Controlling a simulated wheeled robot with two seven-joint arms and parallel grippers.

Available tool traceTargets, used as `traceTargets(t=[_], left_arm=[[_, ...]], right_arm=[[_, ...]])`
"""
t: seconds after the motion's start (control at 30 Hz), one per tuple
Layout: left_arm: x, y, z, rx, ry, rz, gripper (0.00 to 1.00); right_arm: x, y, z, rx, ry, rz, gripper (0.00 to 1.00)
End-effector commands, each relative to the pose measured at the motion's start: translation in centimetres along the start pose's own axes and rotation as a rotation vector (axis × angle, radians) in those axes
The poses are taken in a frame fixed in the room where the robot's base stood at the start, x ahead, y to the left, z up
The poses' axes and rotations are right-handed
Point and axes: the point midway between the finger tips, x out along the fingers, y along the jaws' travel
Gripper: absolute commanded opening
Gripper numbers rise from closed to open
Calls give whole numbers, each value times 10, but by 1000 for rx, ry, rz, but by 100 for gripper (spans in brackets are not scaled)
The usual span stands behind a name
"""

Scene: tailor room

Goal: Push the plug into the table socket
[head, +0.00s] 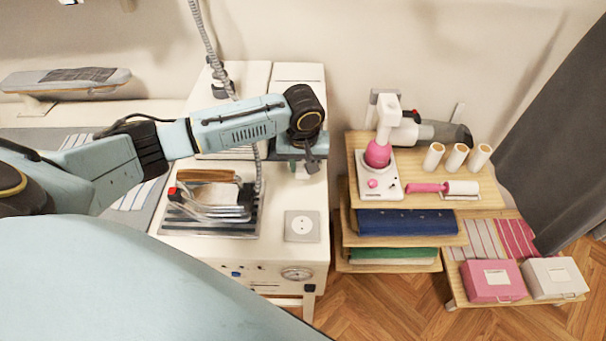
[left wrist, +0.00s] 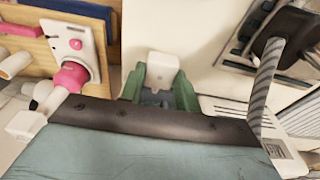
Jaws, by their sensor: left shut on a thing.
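In the left wrist view the plug (left wrist: 162,68) sits between the green fingers (left wrist: 162,92). The socket cannot be made out there. My right gripper is not in view.
An iron (head: 215,203) stands on a rack left of the socket, with a ribbed hose (head: 206,35) rising behind. A wooden shelf (head: 347,150) with a pink-and-white device (head: 378,170) and white spools (head: 456,158) stands to the right. The tabletop around the socket is clear.

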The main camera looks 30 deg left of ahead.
Motion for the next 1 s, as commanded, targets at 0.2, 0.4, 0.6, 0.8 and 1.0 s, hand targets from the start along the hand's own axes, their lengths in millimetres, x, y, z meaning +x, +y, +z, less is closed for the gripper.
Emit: traceTargets(t=[0.2,0.4,0.6,0.8,1.0], left_arm=[[-36,0,-6,-1,0,2,12],[-44,0,-7,0,0,0,12],[-44,0,-7,-1,0,0,12],[-49,10,-1,49,1,18,12],[-77,40,40,315,-1,71,12]], right_arm=[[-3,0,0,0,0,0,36],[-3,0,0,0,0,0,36],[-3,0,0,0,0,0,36],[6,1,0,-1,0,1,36],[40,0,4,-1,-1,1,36]])
